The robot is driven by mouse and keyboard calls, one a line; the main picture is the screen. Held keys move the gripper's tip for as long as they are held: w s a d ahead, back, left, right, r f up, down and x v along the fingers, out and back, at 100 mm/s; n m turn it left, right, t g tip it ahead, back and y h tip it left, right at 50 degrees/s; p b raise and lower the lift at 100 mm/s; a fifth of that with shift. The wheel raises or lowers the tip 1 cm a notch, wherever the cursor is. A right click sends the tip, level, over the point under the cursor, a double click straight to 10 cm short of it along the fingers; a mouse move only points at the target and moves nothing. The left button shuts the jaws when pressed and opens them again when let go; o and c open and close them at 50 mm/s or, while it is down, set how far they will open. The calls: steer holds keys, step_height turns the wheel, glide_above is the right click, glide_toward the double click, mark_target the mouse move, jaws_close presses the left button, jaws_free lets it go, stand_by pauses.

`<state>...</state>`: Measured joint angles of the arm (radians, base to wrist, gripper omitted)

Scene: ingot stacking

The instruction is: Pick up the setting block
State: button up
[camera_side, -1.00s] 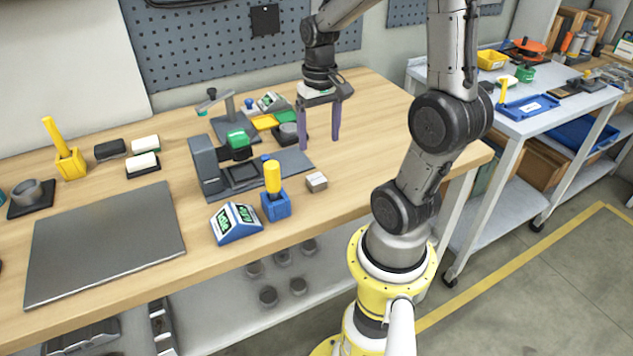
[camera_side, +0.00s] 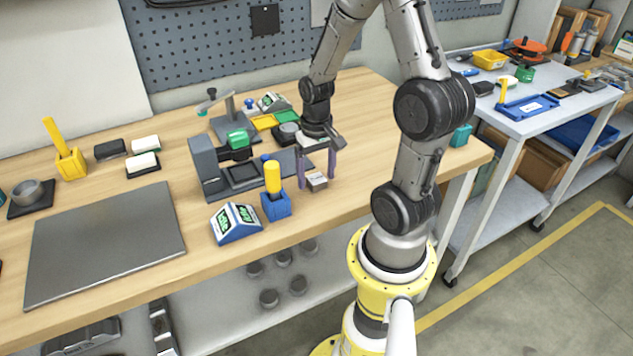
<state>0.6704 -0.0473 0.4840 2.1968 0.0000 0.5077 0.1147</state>
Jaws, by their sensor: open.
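A small light-grey block (camera_side: 317,182), which I take to be the setting block, lies on the wooden table just right of the dark base plate of a vise-like fixture. My gripper (camera_side: 317,180) points down over it, with its two purple fingers open. One finger is on the left of the block and the other on its right, with the tips low near the table. I cannot tell whether either finger touches the block.
The grey fixture (camera_side: 207,168) and a blue block with a yellow handle (camera_side: 275,203) stand close on the left. A blue display unit (camera_side: 236,224) is nearer the front edge. A teal block (camera_side: 461,135) sits at the table's right end. Table right of my gripper is clear.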

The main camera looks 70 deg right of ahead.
steer(key=shift+c, duration=0.3)
jaws_close()
steer(key=shift+r, duration=0.15)
